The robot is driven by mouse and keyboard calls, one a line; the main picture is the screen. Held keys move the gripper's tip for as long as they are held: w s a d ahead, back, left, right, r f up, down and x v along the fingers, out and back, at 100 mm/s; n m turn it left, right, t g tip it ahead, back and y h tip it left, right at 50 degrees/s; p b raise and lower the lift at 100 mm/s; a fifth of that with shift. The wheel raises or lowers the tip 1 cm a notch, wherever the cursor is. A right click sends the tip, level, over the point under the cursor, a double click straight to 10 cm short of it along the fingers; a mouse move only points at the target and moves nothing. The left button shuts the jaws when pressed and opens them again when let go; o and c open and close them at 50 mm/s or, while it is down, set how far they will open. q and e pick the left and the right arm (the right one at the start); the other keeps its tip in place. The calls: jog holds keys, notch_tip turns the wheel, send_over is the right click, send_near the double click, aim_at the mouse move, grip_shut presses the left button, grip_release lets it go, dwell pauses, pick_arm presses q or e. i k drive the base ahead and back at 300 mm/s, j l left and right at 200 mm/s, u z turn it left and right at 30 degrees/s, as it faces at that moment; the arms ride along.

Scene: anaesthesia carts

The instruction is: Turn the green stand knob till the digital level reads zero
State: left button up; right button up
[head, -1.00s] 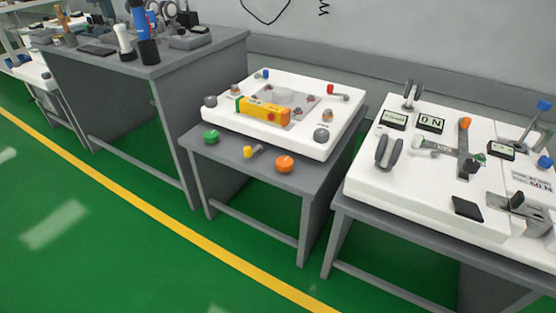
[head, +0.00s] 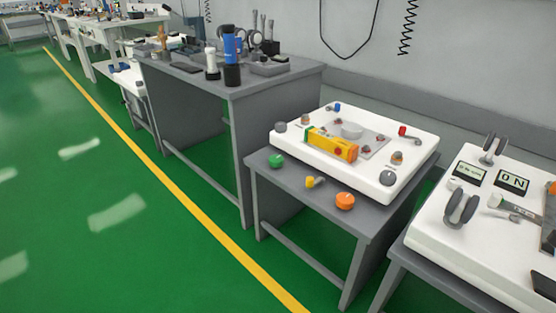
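The green knob (head: 276,160) sits at the front left corner of a small grey table, in front of a white stand plate (head: 285,137). A yellow knob (head: 315,182) and an orange knob (head: 345,201) are on the same table edge, to the right of the green one. Neither of my grippers is in view.
A taller grey bench (head: 250,85) with tools stands left of the stand table. A white panel (head: 440,230) with displays is at the right. Green floor (head: 120,250) with a yellow line (head: 185,190) lies open in front.

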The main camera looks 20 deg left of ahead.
aim_at(276, 161)
jog(key=i+j, duration=0.2)
jog(key=i, duration=0.15)
jog(key=i+j, duration=0.15)
jog(key=i, duration=0.2)
jog(key=i+j+z, duration=0.1)
jog(key=i, duration=0.25)
jog(key=i+j+z, duration=0.1)
jog(key=i+j, duration=0.25)
